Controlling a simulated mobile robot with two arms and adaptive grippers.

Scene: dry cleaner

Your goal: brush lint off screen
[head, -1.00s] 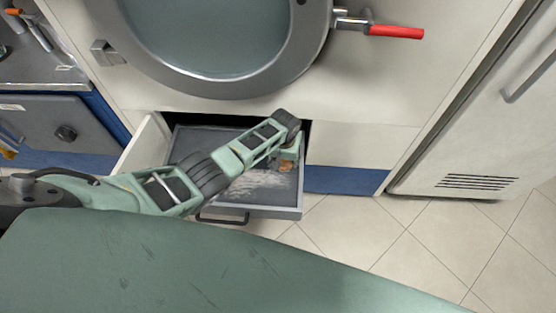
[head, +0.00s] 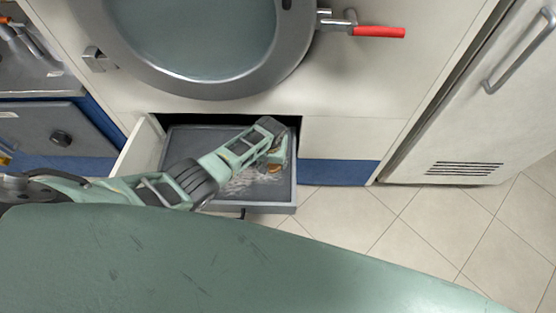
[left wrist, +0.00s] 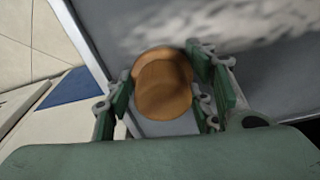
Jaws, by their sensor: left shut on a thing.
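The screen (head: 190,142) is the grey floor of the open drawer below the round machine door. Whitish lint (head: 243,184) lies on its middle and front part, and the lint also shows as a pale band in the left wrist view (left wrist: 225,25). My left gripper (head: 277,166) is over the right part of the screen, shut on the brush. The brush's rounded wooden end (left wrist: 163,85) shows between the fingers in the left wrist view; its bristles are hidden, so I cannot tell whether they touch the screen. My right gripper is not in view.
The drawer's side wall (head: 138,150) and front rim with a dark handle border the screen. The round door (head: 200,82) with a red-handled latch (head: 378,32) is above. A white cabinet (head: 455,120) stands right. Tiled floor (head: 345,215) is clear there.

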